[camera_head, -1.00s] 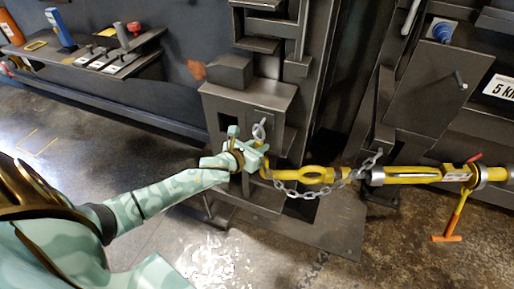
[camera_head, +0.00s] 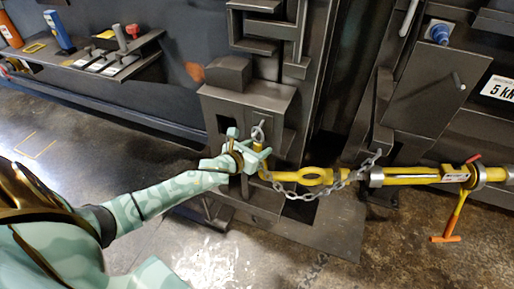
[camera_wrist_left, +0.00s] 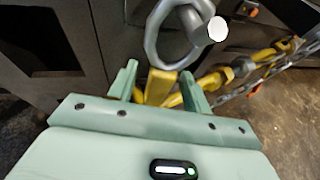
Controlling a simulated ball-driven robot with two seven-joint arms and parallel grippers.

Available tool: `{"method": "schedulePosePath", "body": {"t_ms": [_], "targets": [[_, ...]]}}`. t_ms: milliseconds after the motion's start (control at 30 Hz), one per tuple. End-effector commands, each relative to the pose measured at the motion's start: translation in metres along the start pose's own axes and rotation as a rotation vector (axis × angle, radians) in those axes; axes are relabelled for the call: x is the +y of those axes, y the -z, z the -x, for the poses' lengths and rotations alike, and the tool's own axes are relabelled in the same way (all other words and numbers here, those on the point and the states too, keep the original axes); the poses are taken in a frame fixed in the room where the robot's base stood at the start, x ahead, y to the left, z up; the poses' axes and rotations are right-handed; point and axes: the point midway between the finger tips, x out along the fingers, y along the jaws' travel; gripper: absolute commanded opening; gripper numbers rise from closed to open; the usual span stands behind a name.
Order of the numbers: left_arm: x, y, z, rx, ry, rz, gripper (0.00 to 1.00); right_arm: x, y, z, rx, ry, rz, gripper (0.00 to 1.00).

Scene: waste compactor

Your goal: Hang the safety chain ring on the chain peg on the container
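The grey safety chain ring (camera_wrist_left: 152,40) appears at the top of the left wrist view, around the chain peg (camera_wrist_left: 217,28), whose pale end sticks out through it. A yellow tab (camera_wrist_left: 160,84) hangs below the ring. In the head view the ring (camera_head: 258,131) is small against the dark container front (camera_head: 245,98). My left gripper (camera_head: 250,144) is just below it; its fingers (camera_wrist_left: 160,80) stand apart on either side of the tab, with gaps visible. The grey chain (camera_head: 308,193) runs to the right from near the tab. My right gripper is not in view.
A yellow bar (camera_head: 312,176) with an orange-handled lever (camera_head: 452,225) extends right of the gripper. A control shelf (camera_head: 115,62) with levers stands at the back left. Dark metal frames (camera_head: 425,95) rise at the right. Floor lies open in front.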

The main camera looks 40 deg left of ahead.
Motion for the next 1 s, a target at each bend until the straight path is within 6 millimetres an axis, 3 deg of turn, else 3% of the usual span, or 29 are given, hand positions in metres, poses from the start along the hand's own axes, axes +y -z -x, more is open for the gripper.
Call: {"method": "schedulePosePath", "body": {"t_ms": [167,267,700,833,1000], "targets": [[0.0,-0.001,0.007,0.001,0.0,-0.001,0.49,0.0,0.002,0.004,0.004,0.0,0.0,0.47],[0.0,-0.002,0.024,0.001,0.001,-0.001,0.49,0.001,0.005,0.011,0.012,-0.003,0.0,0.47],[0.0,-0.002,0.136,0.001,0.001,0.0,0.49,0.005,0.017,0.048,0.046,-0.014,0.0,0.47],[0.0,-0.001,0.154,0.0,0.0,0.001,0.49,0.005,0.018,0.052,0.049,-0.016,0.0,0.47],[0.0,0.0,0.163,0.0,0.0,0.0,0.49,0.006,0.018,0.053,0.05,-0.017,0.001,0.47]]}}
